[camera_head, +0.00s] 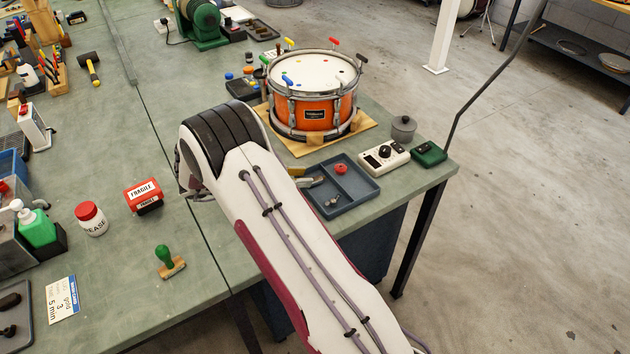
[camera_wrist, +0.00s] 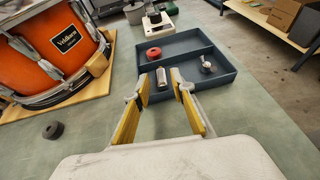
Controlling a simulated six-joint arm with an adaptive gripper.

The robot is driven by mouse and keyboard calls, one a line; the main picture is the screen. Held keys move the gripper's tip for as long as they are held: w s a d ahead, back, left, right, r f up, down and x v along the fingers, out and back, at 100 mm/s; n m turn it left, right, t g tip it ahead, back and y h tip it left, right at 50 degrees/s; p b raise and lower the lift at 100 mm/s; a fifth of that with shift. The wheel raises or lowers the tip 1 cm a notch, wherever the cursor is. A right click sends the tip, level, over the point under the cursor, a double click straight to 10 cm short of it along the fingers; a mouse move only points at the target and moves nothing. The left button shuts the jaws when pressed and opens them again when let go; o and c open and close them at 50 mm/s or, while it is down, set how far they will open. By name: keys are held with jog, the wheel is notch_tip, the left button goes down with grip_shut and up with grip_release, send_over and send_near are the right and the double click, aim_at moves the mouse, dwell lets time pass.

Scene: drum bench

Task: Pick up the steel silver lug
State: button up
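A short silver cylinder (camera_wrist: 162,78), which looks like the steel lug, is at the near left part of the blue-grey tray (camera_wrist: 225,72) in the wrist view. My gripper (camera_wrist: 162,88) is open, its yellow-padded fingers on either side of the lug's line of sight. I cannot tell whether the fingers touch it. A smaller silver piece with a rounded head (camera_wrist: 206,64) lies to its right in the tray. In the head view my arm hides most of the gripper; one fingertip shows at the tray's left edge. The lug cannot be made out there.
A red ring (camera_wrist: 153,53) lies in the tray beyond the lug. The orange drum (camera_head: 314,105) stands on a wooden board behind the tray. A dark ring (camera_wrist: 53,130) lies on the bench. A white meter (camera_head: 384,156) and green case (camera_head: 429,154) stand right of the tray.

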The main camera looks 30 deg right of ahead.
aim_at(318, 178)
jog(key=shift+f+x, duration=0.1)
jog(key=shift+x, duration=1.15)
jog(key=shift+f+x, duration=0.15)
jog(key=shift+x, duration=1.1)
jog(key=shift+a, duration=0.1)
grip_shut()
